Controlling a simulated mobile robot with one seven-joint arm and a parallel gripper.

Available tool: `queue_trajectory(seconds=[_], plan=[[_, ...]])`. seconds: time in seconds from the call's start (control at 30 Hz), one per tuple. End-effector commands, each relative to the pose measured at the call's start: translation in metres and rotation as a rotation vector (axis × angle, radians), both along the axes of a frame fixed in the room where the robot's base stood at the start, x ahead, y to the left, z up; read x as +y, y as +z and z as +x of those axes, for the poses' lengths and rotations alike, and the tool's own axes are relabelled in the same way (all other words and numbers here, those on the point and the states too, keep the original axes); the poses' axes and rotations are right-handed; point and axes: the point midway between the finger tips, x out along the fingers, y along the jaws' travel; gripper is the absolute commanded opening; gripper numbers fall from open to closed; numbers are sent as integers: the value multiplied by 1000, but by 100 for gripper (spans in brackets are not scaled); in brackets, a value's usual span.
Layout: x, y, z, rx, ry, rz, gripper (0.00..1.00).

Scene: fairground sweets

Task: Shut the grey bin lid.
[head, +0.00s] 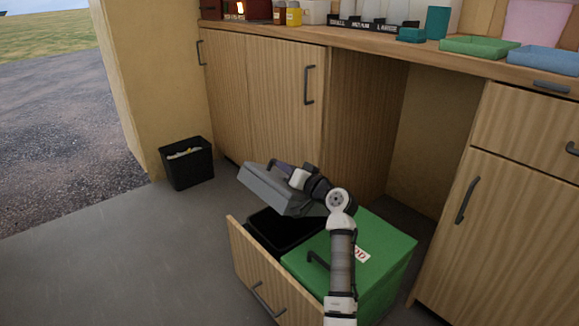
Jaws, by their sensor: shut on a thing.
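The grey bin lid (265,184) is raised and tilted over a dark bin (276,236), whose opening shows below it. The dark bin stands in a pulled-out wooden bin drawer (262,272). My gripper (281,168) is at the lid's upper side, shut on the lid. The fingertips are small and partly hidden, so the exact grip point is unclear. My arm crosses in front of the lid's right end.
A green lid (380,243) with a dark handle and a partly hidden label is closed beside the dark bin. A black waste basket (187,165) stands on the left. A counter (350,40) with trays and jars runs above. Grey floor (130,260) is free at left.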

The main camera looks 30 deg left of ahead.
Motion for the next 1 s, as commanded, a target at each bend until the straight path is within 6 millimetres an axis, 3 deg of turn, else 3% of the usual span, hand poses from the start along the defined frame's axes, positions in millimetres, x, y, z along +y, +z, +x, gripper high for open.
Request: queue_trajectory(seconds=[0.37, 0.4, 0.53, 1.0], plan=[[0, 0, 0, 0, -1, 2, 0], [0, 0, 0, 0, -1, 2, 18], [0, 0, 0, 0, -1, 2, 34], [1, 0, -1, 0, -1, 1, 34]])
